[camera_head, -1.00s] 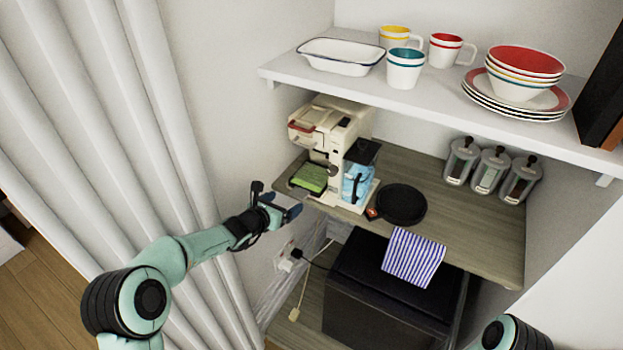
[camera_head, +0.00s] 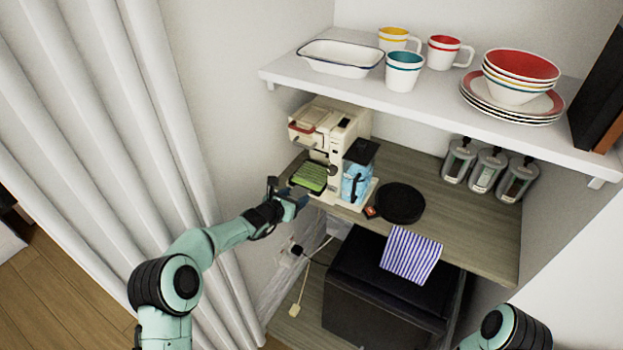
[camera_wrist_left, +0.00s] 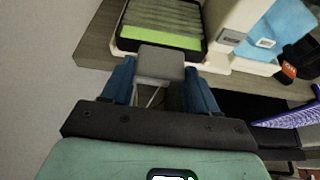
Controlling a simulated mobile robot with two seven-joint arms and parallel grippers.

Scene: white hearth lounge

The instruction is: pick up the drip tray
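The drip tray (camera_head: 309,177) is a green, ribbed tray at the lower left of the cream coffee machine (camera_head: 335,140), on the wooden shelf. In the left wrist view the drip tray (camera_wrist_left: 160,38) shows at the top with a bright green front edge. My left gripper (camera_head: 293,200) is just in front of and below the tray, apart from it. In the left wrist view its blue fingers (camera_wrist_left: 161,85) are spread, with a grey block showing between them; I cannot tell what that block belongs to. My right gripper is out of view.
A blue container (camera_head: 356,182) stands at the machine's right, with a black round pan (camera_head: 400,203) beyond. A striped cloth (camera_head: 411,254) lies over a black appliance (camera_head: 385,295) below. The white upper shelf (camera_head: 430,97) holds dishes. A wall and curtain (camera_head: 130,130) are at left.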

